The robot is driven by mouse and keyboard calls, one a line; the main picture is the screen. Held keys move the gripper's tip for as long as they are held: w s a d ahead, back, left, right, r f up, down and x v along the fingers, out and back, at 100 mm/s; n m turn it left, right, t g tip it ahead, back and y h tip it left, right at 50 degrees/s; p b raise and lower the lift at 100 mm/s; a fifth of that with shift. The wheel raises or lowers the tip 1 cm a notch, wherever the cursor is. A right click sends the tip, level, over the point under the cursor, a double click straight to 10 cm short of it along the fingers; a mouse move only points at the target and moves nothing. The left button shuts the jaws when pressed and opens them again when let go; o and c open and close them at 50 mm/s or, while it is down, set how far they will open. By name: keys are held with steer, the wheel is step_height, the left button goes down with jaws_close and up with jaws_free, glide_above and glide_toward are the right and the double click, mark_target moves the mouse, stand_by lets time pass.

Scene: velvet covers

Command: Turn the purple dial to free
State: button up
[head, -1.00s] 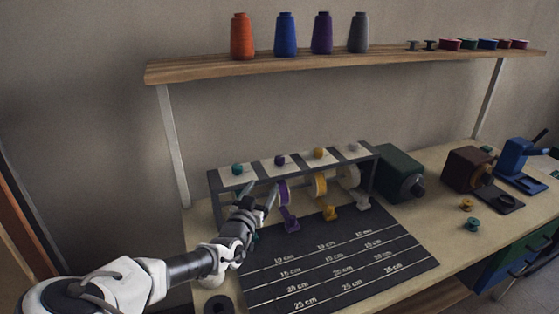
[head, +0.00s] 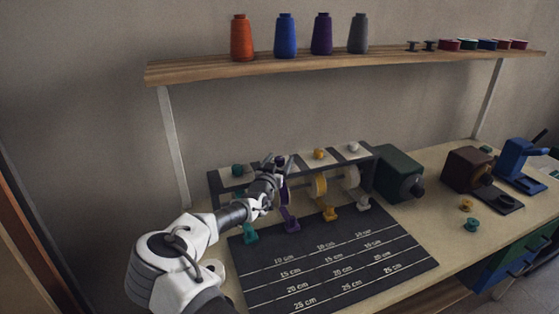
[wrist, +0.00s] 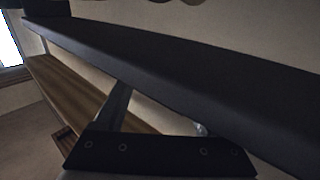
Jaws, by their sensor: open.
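The ribbon rack (head: 222,183) stands on the workbench with colored dials along its top. The purple dial (head: 280,158) is on the top strip, between the teal dial (head: 237,170) and the yellow dial (head: 319,153). My gripper (head: 277,165) is at the purple dial and partly covers it. It is open, but I cannot tell whether the fingers stand around the dial or touch it. The purple ribbon spool (head: 285,194) hangs below, partly hidden by my arm. The dial's markings are too small to read. The dial cannot be made out in the wrist view.
A white dial (head: 352,146) is farther right on the rack. A black measuring mat (head: 330,270) lies in front. A dark green machine (head: 398,172) stands close to the rack's right end. A wooden shelf (head: 390,58) with thread cones runs above.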

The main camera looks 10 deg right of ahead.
steer(key=shift+w, duration=0.1)
steer(key=shift+c, duration=0.3)
jaws_close()
steer(key=shift+d+n+t+y, duration=0.15)
steer(key=shift+n+t+y, duration=0.25)
steer(key=shift+n+y, duration=0.3)
steer(key=shift+d+n+t+y, duration=0.1)
steer(key=shift+n+t+y, duration=0.1)
steer(key=shift+n+y, duration=0.65)
steer(key=shift+n+t+y, duration=0.2)
steer(key=shift+n+y, duration=0.15)
steer(key=shift+y, duration=0.9)
steer(key=n+y+b, duration=0.1)
steer(key=n+y, duration=0.1)
steer(key=y, duration=0.1)
steer(key=n+y+b, duration=0.2)
steer(key=y, duration=0.2)
steer(key=shift+n, duration=0.3)
steer(key=n+g+y, duration=0.1)
steer(key=y, duration=0.1)
steer(key=n+g+y+b, duration=0.1)
steer(key=n+y, duration=0.1)
steer(key=y, duration=0.1)
steer(key=shift+r+g, duration=0.1)
steer(key=shift+g, duration=0.3)
steer(key=n+g+y, duration=0.4)
steer(key=shift+n+y, duration=0.3)
steer(key=shift+y, duration=0.1)
steer(key=shift+n+g+b, duration=0.3)
steer(key=shift+g, duration=0.3)
